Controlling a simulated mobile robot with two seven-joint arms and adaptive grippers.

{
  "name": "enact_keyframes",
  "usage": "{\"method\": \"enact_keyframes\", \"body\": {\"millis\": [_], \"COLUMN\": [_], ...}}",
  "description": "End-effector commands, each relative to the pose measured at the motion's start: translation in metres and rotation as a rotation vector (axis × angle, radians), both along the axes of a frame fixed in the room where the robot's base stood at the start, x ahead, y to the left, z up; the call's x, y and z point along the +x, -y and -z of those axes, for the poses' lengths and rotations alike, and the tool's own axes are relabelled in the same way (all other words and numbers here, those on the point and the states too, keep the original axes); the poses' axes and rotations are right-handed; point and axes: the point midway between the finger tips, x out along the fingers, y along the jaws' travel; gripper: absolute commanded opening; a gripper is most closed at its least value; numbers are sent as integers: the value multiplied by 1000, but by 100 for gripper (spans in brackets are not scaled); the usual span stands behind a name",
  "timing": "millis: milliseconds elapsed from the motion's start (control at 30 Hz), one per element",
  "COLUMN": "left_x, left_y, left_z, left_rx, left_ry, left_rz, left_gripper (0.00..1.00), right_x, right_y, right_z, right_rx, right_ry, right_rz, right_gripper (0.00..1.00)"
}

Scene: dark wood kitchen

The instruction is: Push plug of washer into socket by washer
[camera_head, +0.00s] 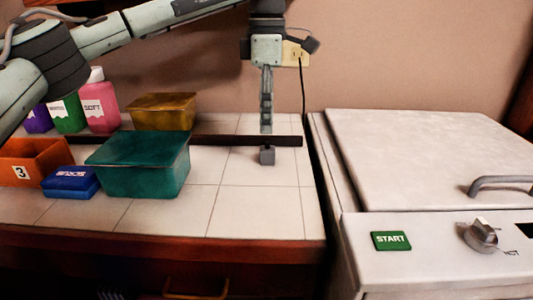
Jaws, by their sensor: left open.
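The washer (420,160) is the white, top-lidded machine at the right. The socket (292,55) is a yellowish plate on the back wall, partly covered by my left gripper. A black cord (304,92) runs from the plate's lower right down behind the washer's left side. The plug itself cannot be made out clearly, and I cannot tell whether it is seated. My left gripper (266,128) points down over the tiled counter, in front of the socket. It is open, with its fingers seen nearly edge-on and nothing visible between them. My right gripper is not in view.
A dark strip (210,140) crosses the tiled counter (265,210). A teal box (140,170), blue box (70,182), orange bin (30,160), yellow box (163,112) and several bottles stand left. The counter's front right is clear.

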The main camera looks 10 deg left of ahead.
Motion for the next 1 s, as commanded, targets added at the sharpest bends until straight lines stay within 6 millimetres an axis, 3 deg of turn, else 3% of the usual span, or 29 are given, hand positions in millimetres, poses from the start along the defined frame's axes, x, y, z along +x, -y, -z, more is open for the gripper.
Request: {"method": "enact_keyframes", "body": {"millis": [300,567,700,800,1000], "left_x": [-1,-1,-3,-7,-7], "left_y": [0,0,1,3,3], "left_z": [25,26,37,52,76], "left_rx": [1,0,1,1,1], "left_ry": [-1,0,-2,-3,-1], "left_rz": [-1,-1,1,1,-1], "left_gripper": [52,52,52,52,52], "right_x": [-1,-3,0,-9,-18], "right_y": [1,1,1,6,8], "right_z": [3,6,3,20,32], "right_rx": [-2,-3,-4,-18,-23], "right_ry": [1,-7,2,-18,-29], "right_rz": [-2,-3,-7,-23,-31], "right_gripper": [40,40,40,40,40]}}
